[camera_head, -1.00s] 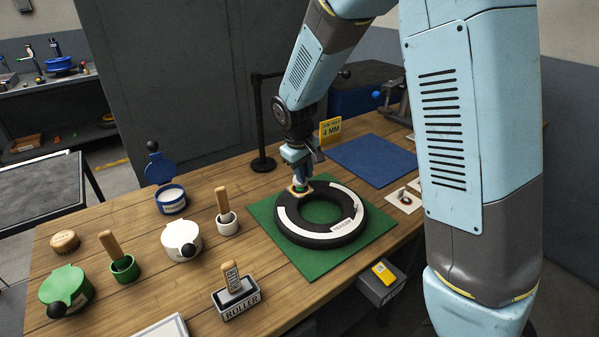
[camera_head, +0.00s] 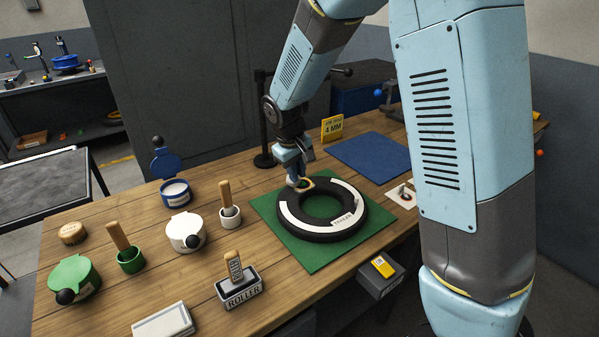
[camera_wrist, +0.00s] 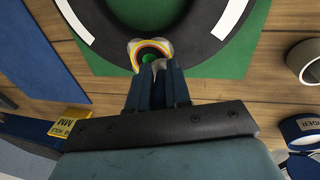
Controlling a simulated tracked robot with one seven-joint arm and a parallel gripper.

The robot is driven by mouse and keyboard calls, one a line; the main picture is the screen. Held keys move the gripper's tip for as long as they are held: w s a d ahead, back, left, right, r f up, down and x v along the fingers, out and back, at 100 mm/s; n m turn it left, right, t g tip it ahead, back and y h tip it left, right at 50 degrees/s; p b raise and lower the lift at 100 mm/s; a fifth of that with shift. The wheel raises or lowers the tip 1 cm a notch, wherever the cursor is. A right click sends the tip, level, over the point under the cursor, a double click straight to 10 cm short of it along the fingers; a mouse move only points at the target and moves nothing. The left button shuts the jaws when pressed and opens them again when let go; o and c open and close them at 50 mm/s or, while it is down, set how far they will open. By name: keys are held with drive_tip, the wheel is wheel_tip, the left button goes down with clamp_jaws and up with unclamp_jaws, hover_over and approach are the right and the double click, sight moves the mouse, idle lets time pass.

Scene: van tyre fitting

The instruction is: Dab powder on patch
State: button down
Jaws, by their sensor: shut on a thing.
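A black tyre ring (camera_head: 318,230) with a pale top band lies on a green mat (camera_head: 279,241). My gripper (camera_head: 300,180) is at its upper-left rim, fingers pointing down and shut. At the fingertips is a small round cream-edged thing (camera_head: 306,184). In the wrist view this round thing (camera_wrist: 150,53) shows an orange ring, a dark ring and a green centre. It sits over the tyre's edge; I cannot tell whether it touches, or where patch and held thing part. A blue tub (camera_head: 174,200) stands open with white contents, likely the powder.
A white lidded pot (camera_head: 186,238) and a green one (camera_head: 80,283) stand left, with handled tools in a white cup (camera_head: 230,220) and a green cup (camera_head: 130,266). A roller (camera_head: 236,271) sits in its holder. A yellow 4 MM sign (camera_head: 333,128) and blue mat (camera_head: 369,160) lie behind.

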drive_tip(key=shift+s+a+r, duration=0.1)
drive_tip(key=shift+s+a, duration=0.3)
drive_tip(key=shift+a, duration=0.3)
wheel_tip(320, 180, up, 2)
drive_tip(key=shift+d+r, duration=0.15)
drive_tip(key=shift+r, duration=2.75)
drive_tip(key=shift+f, duration=0.1)
